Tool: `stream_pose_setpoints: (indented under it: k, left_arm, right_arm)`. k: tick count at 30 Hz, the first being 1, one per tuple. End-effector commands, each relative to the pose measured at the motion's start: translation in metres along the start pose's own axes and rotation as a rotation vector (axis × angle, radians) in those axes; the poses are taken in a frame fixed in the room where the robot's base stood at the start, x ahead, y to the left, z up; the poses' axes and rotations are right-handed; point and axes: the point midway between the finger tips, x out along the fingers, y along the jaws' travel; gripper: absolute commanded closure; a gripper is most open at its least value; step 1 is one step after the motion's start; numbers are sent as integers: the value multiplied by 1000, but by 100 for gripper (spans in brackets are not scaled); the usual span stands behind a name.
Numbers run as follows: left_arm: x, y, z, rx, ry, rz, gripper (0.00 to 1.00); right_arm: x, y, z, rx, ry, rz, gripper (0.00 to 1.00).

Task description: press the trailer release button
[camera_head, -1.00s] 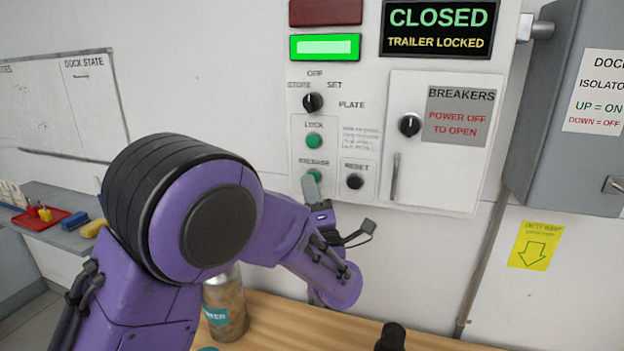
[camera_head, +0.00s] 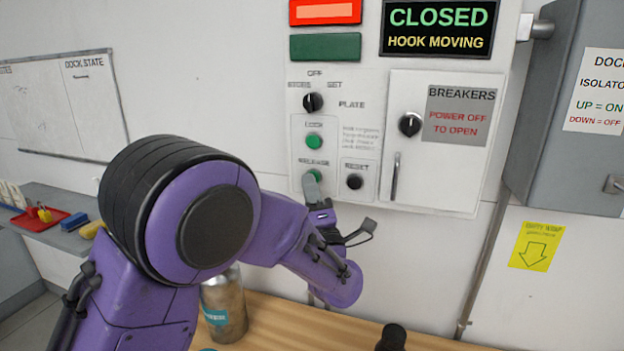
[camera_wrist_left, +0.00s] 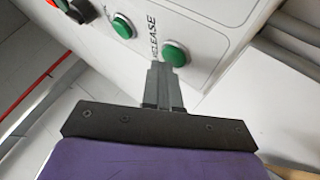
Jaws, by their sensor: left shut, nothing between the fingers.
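The green RELEASE button (camera_head: 315,174) is on the white control panel (camera_head: 375,185), below the green LOCK button (camera_head: 314,141). My left gripper (camera_head: 311,183) is shut and empty, its fingertips at the lower edge of the RELEASE button, partly covering it. In the left wrist view the RELEASE button (camera_wrist_left: 175,54) is just beyond the shut fingertips (camera_wrist_left: 158,66); I cannot tell whether they touch. The display (camera_head: 438,28) reads CLOSED and HOOK MOVING. The red lamp (camera_head: 325,11) is lit and the green lamp (camera_head: 325,47) is dark. My right gripper is not in view.
A black RESET button (camera_head: 354,182) is just right of RELEASE. The breakers door (camera_head: 440,175) and a grey isolator box (camera_head: 570,110) are farther right. A metal bottle (camera_head: 224,305) stands on the wooden table (camera_head: 275,325) under my left arm.

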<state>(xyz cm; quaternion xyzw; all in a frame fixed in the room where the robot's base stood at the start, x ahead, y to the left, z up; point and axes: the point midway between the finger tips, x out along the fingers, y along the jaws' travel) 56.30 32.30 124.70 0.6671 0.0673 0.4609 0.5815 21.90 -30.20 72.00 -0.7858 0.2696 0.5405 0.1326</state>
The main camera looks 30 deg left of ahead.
Motion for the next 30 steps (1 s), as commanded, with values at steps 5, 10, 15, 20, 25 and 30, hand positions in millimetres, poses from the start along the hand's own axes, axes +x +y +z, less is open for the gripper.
stream_pose_setpoints:
  k: [5,10,15,20,25,30]
  left_arm:
    - [-8,5,-5,0,-1,0,100]
    - [-9,6,-6,-1,0,0,100]
    - [-10,7,-7,0,0,0,100]
    - [-18,13,-13,0,-1,0,100]
    - [-30,22,-22,0,-1,1,100]
    - [-41,30,-30,0,0,0,100]
  right_arm:
    - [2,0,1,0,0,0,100]
    - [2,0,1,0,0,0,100]
    - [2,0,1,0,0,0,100]
    - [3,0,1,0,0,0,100]
    - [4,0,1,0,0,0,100]
    - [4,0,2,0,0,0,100]
